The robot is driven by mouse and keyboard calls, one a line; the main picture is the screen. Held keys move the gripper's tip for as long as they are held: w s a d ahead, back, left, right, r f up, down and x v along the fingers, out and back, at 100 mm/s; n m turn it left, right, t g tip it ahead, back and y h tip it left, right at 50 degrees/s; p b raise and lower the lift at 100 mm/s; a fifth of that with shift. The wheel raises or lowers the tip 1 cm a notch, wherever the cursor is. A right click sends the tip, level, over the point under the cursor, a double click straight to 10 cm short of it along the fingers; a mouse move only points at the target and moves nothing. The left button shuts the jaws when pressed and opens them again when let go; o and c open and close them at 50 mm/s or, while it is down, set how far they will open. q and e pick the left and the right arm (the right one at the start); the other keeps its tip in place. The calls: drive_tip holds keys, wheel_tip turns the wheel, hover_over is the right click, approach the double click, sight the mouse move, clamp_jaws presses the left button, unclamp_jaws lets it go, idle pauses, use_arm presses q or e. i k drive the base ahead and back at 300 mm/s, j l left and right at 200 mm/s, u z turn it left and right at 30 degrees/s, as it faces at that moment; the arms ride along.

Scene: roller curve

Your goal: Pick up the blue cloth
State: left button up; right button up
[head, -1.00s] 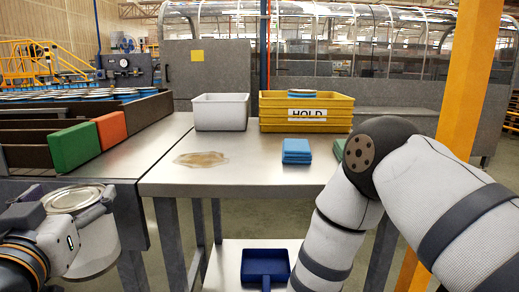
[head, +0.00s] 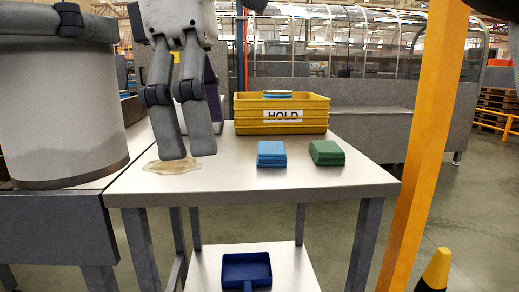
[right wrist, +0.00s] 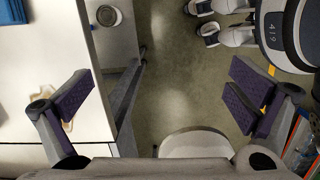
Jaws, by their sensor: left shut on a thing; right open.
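The blue cloth (head: 271,153) is a folded, layered stack on the steel table, right of the middle. A blue patch (right wrist: 12,12) at the corner of the right wrist view may be it. My right gripper (head: 188,155) points down over the table's left part, left of the cloth and apart from it. Its purple-padded fingers (right wrist: 160,100) are spread and empty. A large pale can (head: 65,110) fills the left of the head view, close to the camera. My left gripper (head: 70,18) is shut on it near the top; most of that gripper is out of view.
A brown spill (head: 172,166) lies under my right fingers. A green folded stack (head: 327,152) sits right of the cloth. A yellow HOLD crate (head: 282,127) stands behind. A blue dustpan (head: 246,268) lies on the lower shelf. An orange post (head: 424,130) stands right of the table.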

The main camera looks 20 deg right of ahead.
sight(269, 154)
drive_tip(key=i+l, duration=0.7)
drive_tip(key=i, duration=0.1)
